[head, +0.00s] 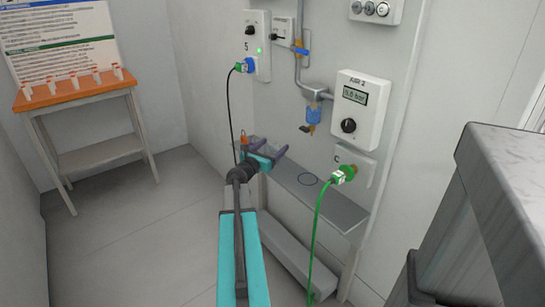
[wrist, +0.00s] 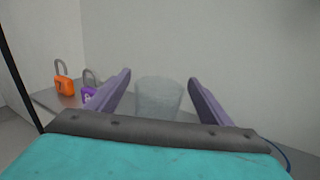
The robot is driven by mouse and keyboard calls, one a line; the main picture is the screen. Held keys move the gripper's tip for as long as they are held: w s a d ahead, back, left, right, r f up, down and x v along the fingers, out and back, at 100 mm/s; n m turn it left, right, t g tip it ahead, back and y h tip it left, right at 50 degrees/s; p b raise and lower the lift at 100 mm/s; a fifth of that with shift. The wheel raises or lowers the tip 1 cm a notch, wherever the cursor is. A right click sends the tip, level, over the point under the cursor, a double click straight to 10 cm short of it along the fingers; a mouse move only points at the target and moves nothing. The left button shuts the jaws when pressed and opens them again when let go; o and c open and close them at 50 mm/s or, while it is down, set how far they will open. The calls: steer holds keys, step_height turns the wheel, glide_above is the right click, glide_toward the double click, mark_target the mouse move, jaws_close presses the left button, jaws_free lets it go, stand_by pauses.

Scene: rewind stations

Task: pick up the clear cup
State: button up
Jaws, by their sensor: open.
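The clear cup (wrist: 158,98) stands upright in the wrist view, a see-through grey shape between the two purple fingers. In the head view I cannot make the cup out at my gripper. My gripper (wrist: 161,80) is open, with one finger to each side of the cup and a visible gap on both sides. In the head view my gripper (head: 263,147) is over the far end of the narrow grey wall shelf (head: 335,207). The cup's lower part is hidden behind the gripper's grey front edge.
An orange padlock (wrist: 65,86) and a purple padlock (wrist: 88,93) are on the shelf, left of the fingers. A black cable (head: 229,108) hangs close to my gripper. A green cable (head: 318,225) hangs at the shelf's near end.

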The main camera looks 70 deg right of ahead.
steer(key=c, duration=1.1)
steer(key=shift+c, duration=0.2)
steer(key=shift+r, duration=0.15)
steer(key=shift+r, duration=0.6)
steer(key=s+a+r+p, duration=0.3)
steer(key=s+a+p, duration=0.1)
steer(key=a, duration=0.6)
steer(key=shift+s+r, duration=0.2)
steer(key=shift+s, duration=0.2)
steer(key=shift+s+a+p, duration=0.1)
steer(key=shift+a+p, duration=0.05)
steer(key=shift+p, duration=0.75)
